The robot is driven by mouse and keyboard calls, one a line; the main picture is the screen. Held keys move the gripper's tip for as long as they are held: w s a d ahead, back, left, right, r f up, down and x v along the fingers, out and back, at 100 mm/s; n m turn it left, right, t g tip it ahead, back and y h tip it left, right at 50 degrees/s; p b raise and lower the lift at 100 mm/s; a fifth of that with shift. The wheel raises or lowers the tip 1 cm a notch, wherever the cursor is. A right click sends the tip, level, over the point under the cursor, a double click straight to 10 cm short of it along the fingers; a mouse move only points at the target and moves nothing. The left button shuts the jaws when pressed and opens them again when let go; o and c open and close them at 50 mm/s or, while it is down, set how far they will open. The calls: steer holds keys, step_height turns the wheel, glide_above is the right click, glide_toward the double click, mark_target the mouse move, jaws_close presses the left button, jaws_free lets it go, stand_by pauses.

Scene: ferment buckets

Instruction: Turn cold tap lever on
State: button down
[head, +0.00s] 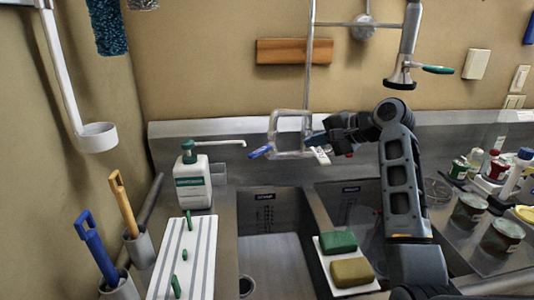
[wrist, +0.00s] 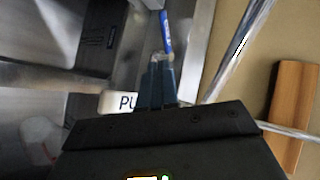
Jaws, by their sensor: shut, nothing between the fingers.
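The tap (head: 290,135) is a metal fitting with a squared, bent pipe, mounted behind the sinks. Its blue-ended lever (head: 260,152) points left and toward me; the blue lever also shows in the wrist view (wrist: 166,35), beyond my fingertips. A white tag (head: 321,155) sits at the tap's right side; in the wrist view the tag (wrist: 120,102) reads "PU", with the rest hidden by my fingers. My gripper (head: 312,138) is at the tap's right side. Its fingers are shut and empty, pointing toward the blue lever in the wrist view (wrist: 157,68). Contact with the tap is unclear.
A soap bottle (head: 192,182) with a long spout stands left of the tap. Two sink basins (head: 275,255) lie below, with green and tan sponges (head: 350,272) on a white board between them. A spray hose (head: 405,60) hangs at upper right. Jars (head: 470,210) crowd the right counter.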

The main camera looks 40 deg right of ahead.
mark_target(258, 154)
steer(key=b+x, duration=1.1)
steer(key=x, duration=0.7)
steer(key=shift+f, duration=0.15)
steer(key=shift+w, duration=0.15)
steer(key=shift+w+a+p, duration=0.3)
steer(key=shift+w+p, duration=0.05)
steer(key=shift+w, duration=0.15)
steer(key=shift+w+a, duration=0.15)
steer(key=shift+w, duration=0.3)
